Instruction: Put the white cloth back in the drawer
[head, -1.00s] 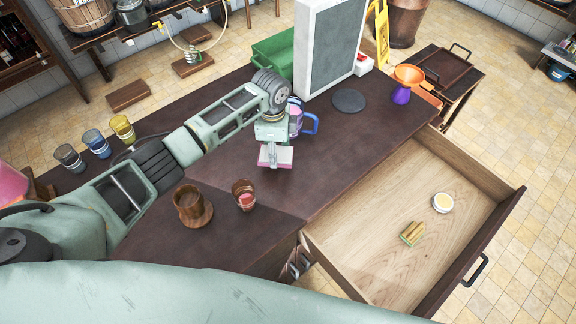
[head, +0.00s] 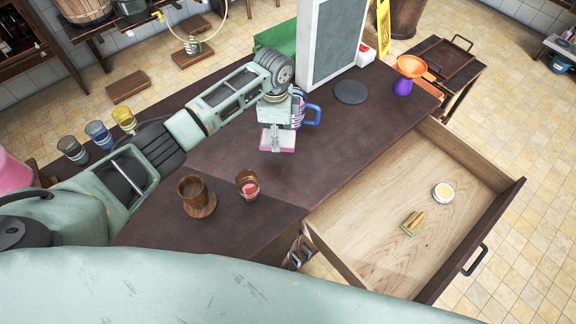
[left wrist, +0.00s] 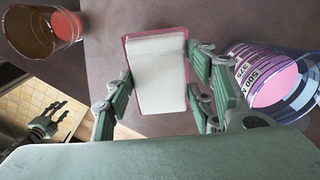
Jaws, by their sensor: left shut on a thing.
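My left gripper (head: 277,138) is shut on the white cloth (left wrist: 157,65), a folded pad with a pink edge. The wooden drawer (head: 375,215) at the right is pulled open. A sponge-like yellow and green block (head: 413,223) and a small white tub (head: 442,193) lie in it, with bare wood around them. My right gripper (left wrist: 45,120) shows small at lower left in the left wrist view, empty, fingers apart, below the table edge.
A glass with red contents (head: 248,185) and a wooden cup (head: 195,192) stand near the table's front.

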